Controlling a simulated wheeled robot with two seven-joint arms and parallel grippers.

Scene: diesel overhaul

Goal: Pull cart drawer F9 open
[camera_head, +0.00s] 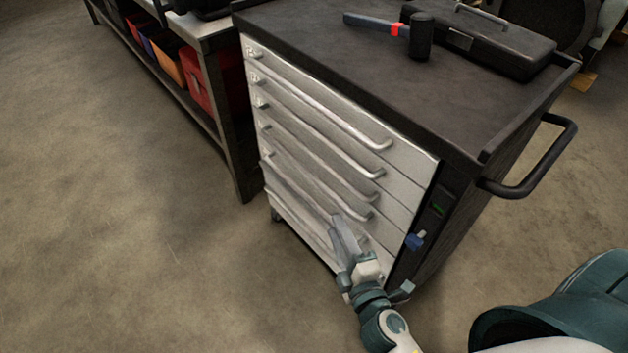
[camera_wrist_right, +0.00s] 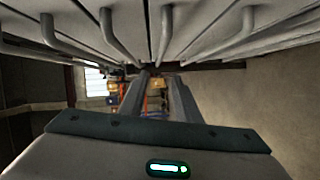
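The grey tool cart (camera_head: 405,155) stands in the middle of the head view, with several pale drawers that look shut. Each drawer has a long bar handle, such as the top one (camera_head: 330,105). Small marks at the left ends are too blurred to read, so I cannot tell which drawer is F9. My right gripper (camera_head: 342,232) is in front of the lower drawers near their right end. In the right wrist view its two fingers (camera_wrist_right: 159,92) are apart with nothing between them, and several handles (camera_wrist_right: 167,35) pass above them. My left gripper is not in view.
A hammer (camera_head: 420,38) and a black case (camera_head: 485,42) lie on the cart top. A black push handle (camera_head: 535,170) sticks out at the cart's right. A bench (camera_head: 222,75) with coloured bins (camera_head: 168,62) stands at the left. The floor at the left front is clear.

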